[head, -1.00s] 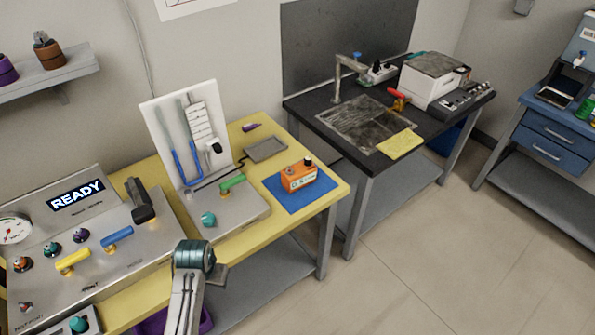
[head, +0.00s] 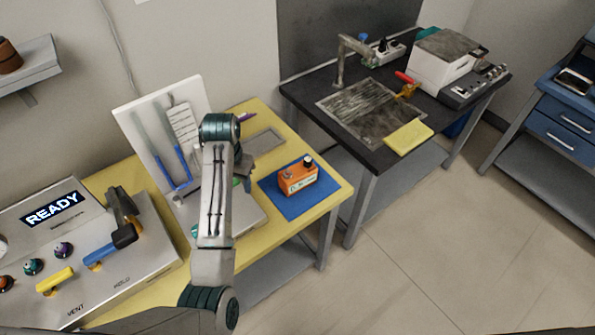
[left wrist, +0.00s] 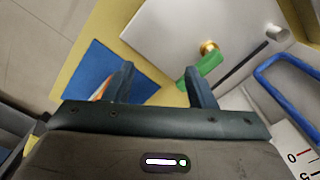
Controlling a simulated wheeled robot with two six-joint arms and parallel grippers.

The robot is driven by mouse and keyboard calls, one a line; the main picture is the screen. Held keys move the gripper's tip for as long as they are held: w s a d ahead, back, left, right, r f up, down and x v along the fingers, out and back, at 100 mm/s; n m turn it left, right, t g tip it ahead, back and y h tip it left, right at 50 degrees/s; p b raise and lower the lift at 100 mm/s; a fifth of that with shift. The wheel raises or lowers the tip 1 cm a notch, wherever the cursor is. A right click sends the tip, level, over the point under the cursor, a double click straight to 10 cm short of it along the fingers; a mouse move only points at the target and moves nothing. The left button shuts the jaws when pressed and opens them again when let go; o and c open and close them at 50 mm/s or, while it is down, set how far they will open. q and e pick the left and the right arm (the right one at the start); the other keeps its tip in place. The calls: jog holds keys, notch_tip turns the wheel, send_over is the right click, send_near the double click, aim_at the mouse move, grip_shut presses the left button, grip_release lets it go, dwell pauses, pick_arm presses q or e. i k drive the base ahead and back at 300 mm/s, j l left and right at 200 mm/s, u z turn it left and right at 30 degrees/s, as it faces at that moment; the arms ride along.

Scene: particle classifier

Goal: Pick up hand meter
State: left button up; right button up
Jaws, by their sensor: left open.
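The hand meter looks to be the small orange box with a black knob (head: 297,178), upright on a blue mat (head: 310,207) at the right end of the yellow bench. My left gripper (head: 243,182) is left of the mat, partly hidden behind my arm. In the left wrist view my left gripper (left wrist: 161,88) is open with nothing between its fingers. There the blue mat (left wrist: 90,66) lies to the left, and a sliver of the orange meter (left wrist: 100,91) shows beside the left finger, mostly hidden. My right gripper is not in view.
A white-backed tube stand (head: 135,118) with a green handle (left wrist: 206,66) is close to my left gripper. A grey tray (head: 265,141) lies behind the mat. A READY console (head: 130,260) stands left. A black sink bench (head: 375,160) stands right, across a gap.

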aim_at(293, 180)
jog(key=i+l+z, duration=0.4)
jog(key=i+l, duration=0.3)
jog(key=i, duration=0.1)
